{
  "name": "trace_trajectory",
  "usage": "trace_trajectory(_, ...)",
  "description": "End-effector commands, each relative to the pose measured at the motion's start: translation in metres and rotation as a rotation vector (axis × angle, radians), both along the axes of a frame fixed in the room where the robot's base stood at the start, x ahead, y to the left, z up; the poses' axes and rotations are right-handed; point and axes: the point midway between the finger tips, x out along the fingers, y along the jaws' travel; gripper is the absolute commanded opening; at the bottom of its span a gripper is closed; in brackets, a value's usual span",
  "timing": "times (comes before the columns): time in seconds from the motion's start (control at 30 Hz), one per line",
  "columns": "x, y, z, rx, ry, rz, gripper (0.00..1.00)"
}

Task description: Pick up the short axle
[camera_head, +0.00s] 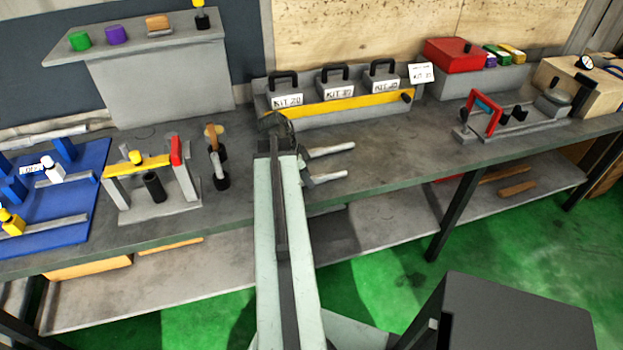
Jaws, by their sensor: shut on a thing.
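My gripper (277,124) is at the far end of my arm, over the bench just in front of the kit rack. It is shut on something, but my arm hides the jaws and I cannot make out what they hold. Two pale grey rods show just right of my arm, low over the bench. The upper rod (331,150) looks a little longer than the lower rod (329,177). I cannot tell which, if either, is the short axle.
The kit rack (340,105) with several handled boxes stands close behind my gripper. A fixture with a yellow bar (138,166) and black-based tools (219,166) stand to the left. A red-framed device (486,113) stands to the right. The bench (395,150) between is clear.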

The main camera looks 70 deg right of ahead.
Motion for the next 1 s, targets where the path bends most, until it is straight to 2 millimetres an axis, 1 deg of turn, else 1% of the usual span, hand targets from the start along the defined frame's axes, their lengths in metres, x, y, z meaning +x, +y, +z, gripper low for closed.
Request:
trace_trajectory(0.17, 0.0, 0.0, 0.02, -0.001, 0.001, 0.0, 0.0)
trace_trajectory(0.5, 0.0, 0.0, 0.087, 0.0, 0.001, 0.001, 0.0)
trace_trajectory(0.6, 0.0, 0.0, 0.099, 0.0, 0.001, 0.001, 0.0)
trace_trajectory(0.7, 0.001, 0.0, 0.102, 0.0, 0.001, 0.001, 0.0)
trace_trajectory(1.0, 0.001, 0.0, 0.099, 0.0, 0.001, 0.001, 0.0)
